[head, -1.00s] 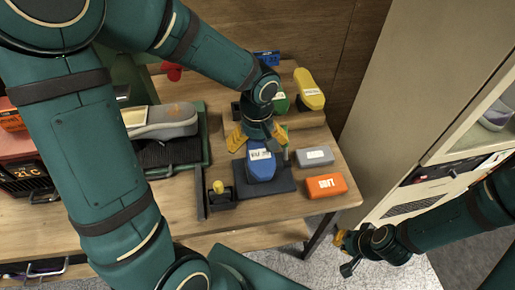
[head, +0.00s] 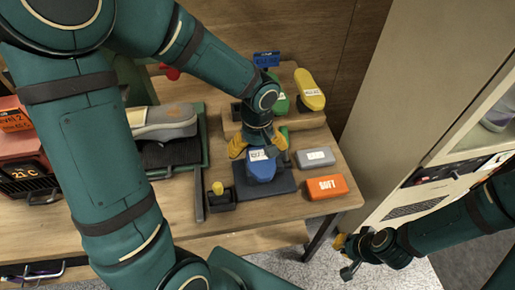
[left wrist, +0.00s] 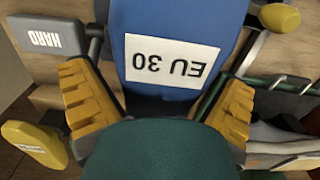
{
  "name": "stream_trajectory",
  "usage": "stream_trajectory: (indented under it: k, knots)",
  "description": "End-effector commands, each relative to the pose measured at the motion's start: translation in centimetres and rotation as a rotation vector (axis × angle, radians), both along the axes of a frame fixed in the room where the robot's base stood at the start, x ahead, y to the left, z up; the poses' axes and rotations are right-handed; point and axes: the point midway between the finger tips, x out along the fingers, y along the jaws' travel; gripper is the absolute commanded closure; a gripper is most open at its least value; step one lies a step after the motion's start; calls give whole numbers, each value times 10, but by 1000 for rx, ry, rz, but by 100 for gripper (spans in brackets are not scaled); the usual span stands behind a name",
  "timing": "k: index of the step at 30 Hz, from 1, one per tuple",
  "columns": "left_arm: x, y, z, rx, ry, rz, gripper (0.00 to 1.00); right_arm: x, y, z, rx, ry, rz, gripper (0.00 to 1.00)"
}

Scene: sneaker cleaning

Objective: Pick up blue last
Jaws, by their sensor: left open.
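The blue last (head: 262,170) rests on a dark mat (head: 284,181) near the right end of the wooden table. My left gripper (head: 258,144) is open just above and behind it, with yellow fingers spread to either side. In the left wrist view the blue last (left wrist: 175,60) shows a white "EU 30" label and lies between the two yellow fingers (left wrist: 158,100), with gaps beside it. My right gripper (head: 346,255) hangs empty and seems open off the table's right side.
A grey block (head: 315,157) and an orange block (head: 327,187) lie right of the mat. A yellow last (head: 309,90) and a green one (head: 281,103) stand behind. A black holder with a yellow knob (head: 219,197) is at the left, near a grey sneaker (head: 163,122).

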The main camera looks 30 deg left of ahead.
Motion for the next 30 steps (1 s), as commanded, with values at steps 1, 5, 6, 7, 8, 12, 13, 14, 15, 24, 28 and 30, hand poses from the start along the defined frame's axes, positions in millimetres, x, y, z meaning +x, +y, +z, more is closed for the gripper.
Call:
stream_trajectory:
  k: [1,5,6,7,8,12,13,14,15,24,28,30]
  knots:
    - [0,0,-1,0,0,0,0,0,0,-1,0,0,0,100]
    - [0,0,-2,0,0,0,0,0,0,-3,0,0,0,100]
    - [0,0,-2,0,0,0,0,0,0,-3,0,0,0,100]
    - [0,0,-2,0,0,0,0,0,0,-3,0,0,0,100]
    - [0,0,-2,0,0,0,0,0,0,-3,0,0,0,100]
    - [0,0,-2,0,0,0,0,0,0,-3,0,0,0,100]
    - [0,0,-2,0,0,0,0,0,0,-3,0,0,0,100]
    - [0,0,-2,0,0,0,0,0,0,-3,0,0,0,100]
    - [0,0,-2,0,0,0,14,0,0,-3,0,0,0,100]
    - [0,0,-1,1,-1,0,59,0,0,-3,0,0,0,100]
    - [0,0,-1,1,-1,0,60,0,0,-3,0,0,0,100]
    - [1,0,-1,0,-2,0,60,0,0,-3,0,0,0,100]
